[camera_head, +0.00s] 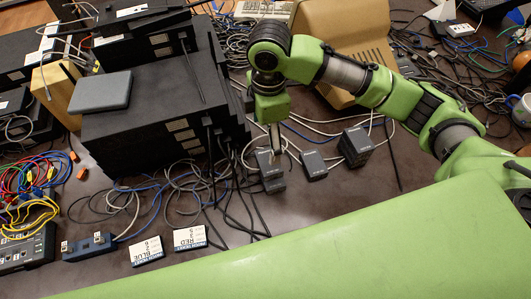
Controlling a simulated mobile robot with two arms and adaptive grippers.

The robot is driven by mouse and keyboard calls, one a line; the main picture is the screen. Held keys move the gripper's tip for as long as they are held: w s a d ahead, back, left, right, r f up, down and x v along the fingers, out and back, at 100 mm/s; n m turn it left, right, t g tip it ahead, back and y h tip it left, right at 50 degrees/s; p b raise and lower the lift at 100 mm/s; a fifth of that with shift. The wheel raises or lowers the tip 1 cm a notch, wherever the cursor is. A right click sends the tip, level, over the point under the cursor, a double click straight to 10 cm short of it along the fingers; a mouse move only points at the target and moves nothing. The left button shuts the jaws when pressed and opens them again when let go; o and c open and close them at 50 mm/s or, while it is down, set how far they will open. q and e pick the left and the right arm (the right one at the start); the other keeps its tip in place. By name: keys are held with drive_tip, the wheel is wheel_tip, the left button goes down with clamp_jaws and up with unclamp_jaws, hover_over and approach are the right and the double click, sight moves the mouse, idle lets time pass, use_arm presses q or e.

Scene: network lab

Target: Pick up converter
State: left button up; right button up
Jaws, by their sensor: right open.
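Several small dark grey boxes that look like converters sit on the dark table near the middle. One box (271,183) lies under my right gripper, a single box (314,166) lies just to its right, and a taller stack (356,144) stands further right. My right gripper (279,151) points down at the leftmost box, its fingers open and empty. The fingertips are at or just above the box's upper face; I cannot tell if they touch it. My left gripper is out of view.
Large stacked black network units (150,125) stand left of the gripper, with a grey box (101,92) on top. Loose black and grey cables run around the converters. Two labelled cards (190,238) lie in front. A beige monitor (345,35) stands behind.

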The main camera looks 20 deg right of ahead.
hover_over(268, 150)
drive_tip(key=s+a, duration=0.1)
drive_tip(key=s, duration=0.3)
drive_tip(key=f, duration=0.7)
drive_tip(key=shift+w+f+p, duration=0.2)
drive_tip(key=shift+f+p, duration=0.1)
drive_tip(key=shift+f, duration=0.1)
wheel_tip(268, 150, down, 5)
drive_tip(key=shift+d+r+p, duration=0.1)
drive_tip(key=shift+p, duration=0.55)
drive_tip(key=shift+f, duration=0.25)
drive_tip(key=c, duration=1.4)
